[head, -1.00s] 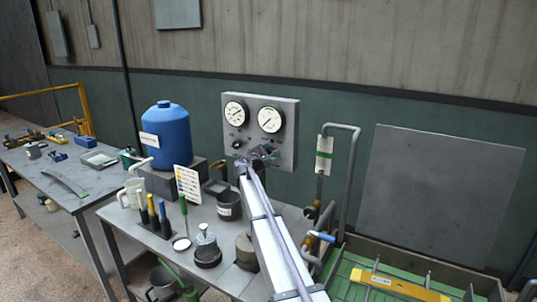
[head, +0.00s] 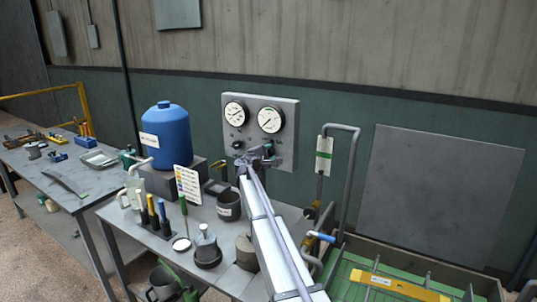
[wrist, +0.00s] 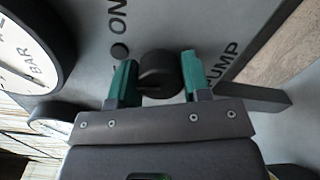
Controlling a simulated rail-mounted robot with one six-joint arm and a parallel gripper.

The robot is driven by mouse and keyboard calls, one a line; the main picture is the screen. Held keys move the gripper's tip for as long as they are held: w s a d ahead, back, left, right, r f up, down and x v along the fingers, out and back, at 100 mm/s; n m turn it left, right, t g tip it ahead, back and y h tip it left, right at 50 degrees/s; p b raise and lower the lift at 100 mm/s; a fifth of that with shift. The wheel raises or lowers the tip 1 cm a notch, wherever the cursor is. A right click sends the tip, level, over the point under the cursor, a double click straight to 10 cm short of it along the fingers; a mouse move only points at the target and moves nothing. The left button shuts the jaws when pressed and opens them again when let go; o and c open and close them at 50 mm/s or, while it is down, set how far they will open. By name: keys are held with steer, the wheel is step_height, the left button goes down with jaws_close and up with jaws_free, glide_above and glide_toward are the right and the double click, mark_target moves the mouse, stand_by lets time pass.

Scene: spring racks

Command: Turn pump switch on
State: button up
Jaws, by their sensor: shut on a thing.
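The pump switch is a round black knob (wrist: 160,68) on the grey panel, between the words ON and PUMP in the wrist view. My gripper (wrist: 159,80) has one green finger on each side of the knob and is shut on it. In the head view my gripper (head: 257,157) is at the lower part of the gauge panel (head: 287,152) and hides the knob. The knob's pointer and exact setting cannot be made out.
Two dials (head: 270,119) sit on the panel above my gripper. A grey pipe (head: 352,175) rises right of the panel.

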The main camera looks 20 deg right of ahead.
steer(key=m, duration=0.8)
steer(key=shift+m, duration=0.3)
stand_by(0.3)
steer(key=o, duration=0.9)
steer(key=v, duration=1.1)
steer(key=shift+d+r+p, duration=0.1)
steer(key=shift+r+p, duration=0.05)
steer(key=shift+p, duration=0.25)
